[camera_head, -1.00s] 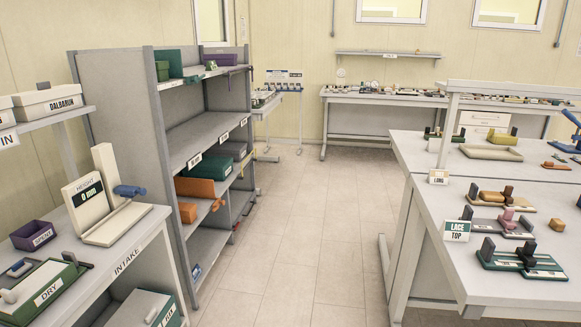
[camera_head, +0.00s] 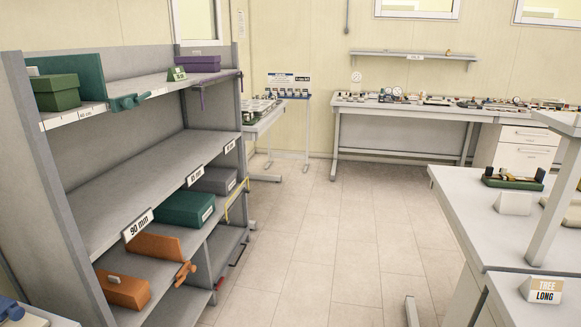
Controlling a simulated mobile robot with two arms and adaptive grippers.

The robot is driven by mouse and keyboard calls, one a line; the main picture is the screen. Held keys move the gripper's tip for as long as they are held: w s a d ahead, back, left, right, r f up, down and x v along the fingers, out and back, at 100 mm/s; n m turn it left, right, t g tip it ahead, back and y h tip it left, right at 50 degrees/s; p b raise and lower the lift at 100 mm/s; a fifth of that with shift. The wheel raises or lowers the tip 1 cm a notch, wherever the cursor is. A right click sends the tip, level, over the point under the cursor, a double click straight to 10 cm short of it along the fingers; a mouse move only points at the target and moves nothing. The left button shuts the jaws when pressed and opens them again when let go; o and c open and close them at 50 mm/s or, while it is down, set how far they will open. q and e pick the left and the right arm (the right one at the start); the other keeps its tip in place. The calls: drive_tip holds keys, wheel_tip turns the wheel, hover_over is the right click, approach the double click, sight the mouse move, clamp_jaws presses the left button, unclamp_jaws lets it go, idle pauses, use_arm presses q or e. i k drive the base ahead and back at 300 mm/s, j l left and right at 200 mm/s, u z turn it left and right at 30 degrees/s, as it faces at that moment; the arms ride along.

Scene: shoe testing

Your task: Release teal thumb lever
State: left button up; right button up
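A teal thumb lever (camera_head: 127,102) sticks out from the front edge of the top shelf at the left. It sits at the front end of an upright teal panel (camera_head: 91,76). A dark green lidded box (camera_head: 56,93) stands on the same shelf just left of the panel. I cannot tell the lever's exact setting at this size. Neither of my grippers is in view, and nothing is seen touching the lever.
The grey shelf unit (camera_head: 130,165) holds an orange box (camera_head: 122,289), an orange lever (camera_head: 186,273), a green box (camera_head: 186,208) and a purple box (camera_head: 197,63). A workbench (camera_head: 480,220) stands at right. The tiled floor (camera_head: 310,240) between them is clear.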

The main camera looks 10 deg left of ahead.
sight(144, 96)
drive_tip(key=i+l+u, duration=0.15)
drive_tip(key=i+u, duration=0.3)
drive_tip(key=i, duration=0.2)
drive_tip(key=i+l+u, duration=0.4)
drive_tip(key=i, duration=0.25)
drive_tip(key=i+l+u, duration=0.45)
drive_tip(key=i+l, duration=0.1)
drive_tip(key=l, duration=0.05)
